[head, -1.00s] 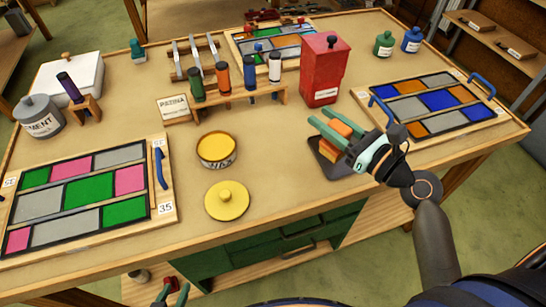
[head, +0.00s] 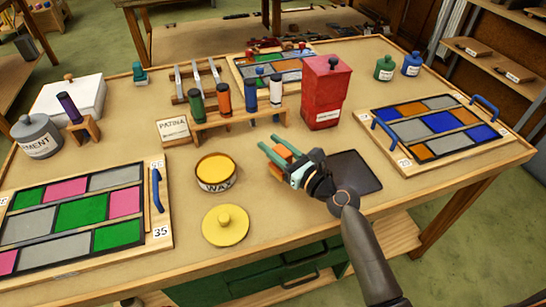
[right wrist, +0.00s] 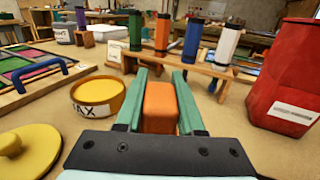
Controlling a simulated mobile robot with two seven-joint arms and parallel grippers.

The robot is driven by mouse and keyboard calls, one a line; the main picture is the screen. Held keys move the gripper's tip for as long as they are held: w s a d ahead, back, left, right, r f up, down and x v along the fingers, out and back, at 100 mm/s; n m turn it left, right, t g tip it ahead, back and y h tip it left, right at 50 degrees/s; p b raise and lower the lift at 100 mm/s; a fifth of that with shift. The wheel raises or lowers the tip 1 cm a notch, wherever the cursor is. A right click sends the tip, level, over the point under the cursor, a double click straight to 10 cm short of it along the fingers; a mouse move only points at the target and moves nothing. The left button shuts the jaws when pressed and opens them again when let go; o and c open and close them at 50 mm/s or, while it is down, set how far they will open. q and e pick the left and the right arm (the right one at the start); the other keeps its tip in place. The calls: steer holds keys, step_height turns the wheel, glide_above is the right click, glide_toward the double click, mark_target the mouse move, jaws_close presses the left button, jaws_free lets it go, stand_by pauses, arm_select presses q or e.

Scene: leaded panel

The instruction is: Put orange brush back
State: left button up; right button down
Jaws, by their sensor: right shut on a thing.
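The orange brush (head: 279,157) is a rounded orange block in my right gripper (head: 272,146). In the right wrist view the brush (right wrist: 160,107) sits between the two green fingers (right wrist: 160,85); no bristles show. My right gripper is shut on it over the bare tabletop, in front of the wooden rack (head: 240,117) and right of the wax tin (head: 216,172). The dark flat tray (head: 358,172) lies behind my right wrist, partly hidden by it, with nothing seen on its visible part. My left gripper is not in view.
The rack holds green, orange, blue and white cylinders upright. A red canister (head: 326,95) stands right of it. A yellow lid (head: 225,226) lies in front of the wax tin. Leaded panels lie left (head: 160,225) and right (head: 402,163). Tabletop between lid and tray is clear.

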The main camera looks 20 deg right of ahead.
steer(key=shift+w+f+b, duration=0.1)
steer(key=shift+f+b, duration=0.65)
steer(key=shift+f, duration=0.85)
steer(key=shift+f, duration=0.1)
steer(key=shift+f, duration=0.15)
steer(key=c, duration=0.5)
jaws_free()
steer(key=shift+r, duration=0.25)
steer(key=b+v, duration=0.1)
steer(key=v, duration=1)
steer(key=shift+f, duration=0.1)
steer(key=shift+s+d, duration=0.2)
steer(key=shift+s, duration=0.3)
